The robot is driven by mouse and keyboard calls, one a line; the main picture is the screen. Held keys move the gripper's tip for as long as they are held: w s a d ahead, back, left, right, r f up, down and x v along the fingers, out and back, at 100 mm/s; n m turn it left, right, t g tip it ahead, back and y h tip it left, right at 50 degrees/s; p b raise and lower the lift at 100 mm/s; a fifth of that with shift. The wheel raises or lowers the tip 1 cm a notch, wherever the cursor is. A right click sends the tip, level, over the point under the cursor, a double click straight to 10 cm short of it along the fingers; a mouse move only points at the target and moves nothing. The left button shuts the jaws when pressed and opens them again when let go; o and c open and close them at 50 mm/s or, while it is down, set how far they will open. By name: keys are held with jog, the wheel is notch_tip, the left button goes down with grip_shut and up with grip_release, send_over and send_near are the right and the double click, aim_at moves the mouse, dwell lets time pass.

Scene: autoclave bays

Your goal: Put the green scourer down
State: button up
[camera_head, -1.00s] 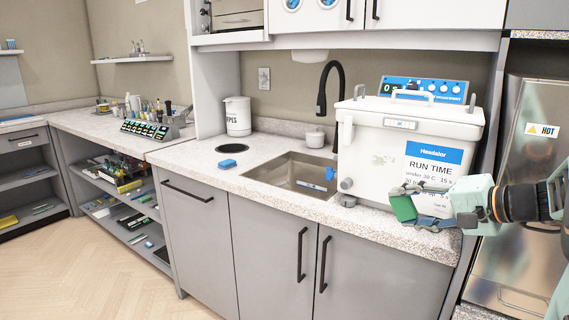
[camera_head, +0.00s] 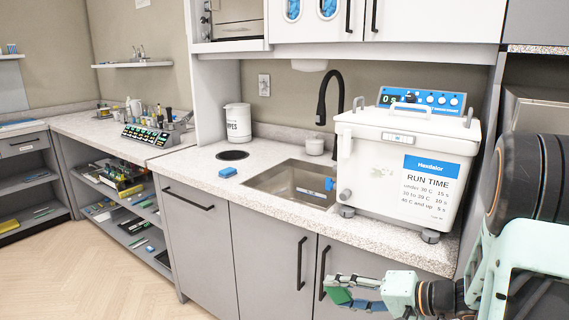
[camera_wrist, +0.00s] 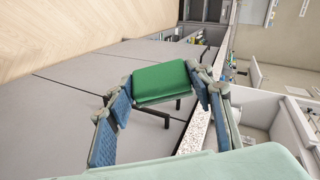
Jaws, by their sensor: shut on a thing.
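The green scourer (camera_wrist: 161,82) is a flat green block held between the blue-padded fingertips of my gripper (camera_wrist: 160,92) in the wrist view. In the head view the green scourer (camera_head: 339,296) shows at the tip of my gripper (camera_head: 345,294), at the lower middle right. My gripper is shut on it, in front of the grey cabinet doors and below the counter edge. The scourer looks clear of any surface.
Cabinet handles (camera_head: 302,259) stick out near my gripper. The counter's left front is mostly free.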

notch_tip(320, 180, up, 17)
jog(key=p, duration=2.1)
notch_tip(320, 180, down, 6)
jog(key=s, duration=0.1)
jog(key=shift+s+f, duration=0.2)
jog(key=shift+s, duration=0.05)
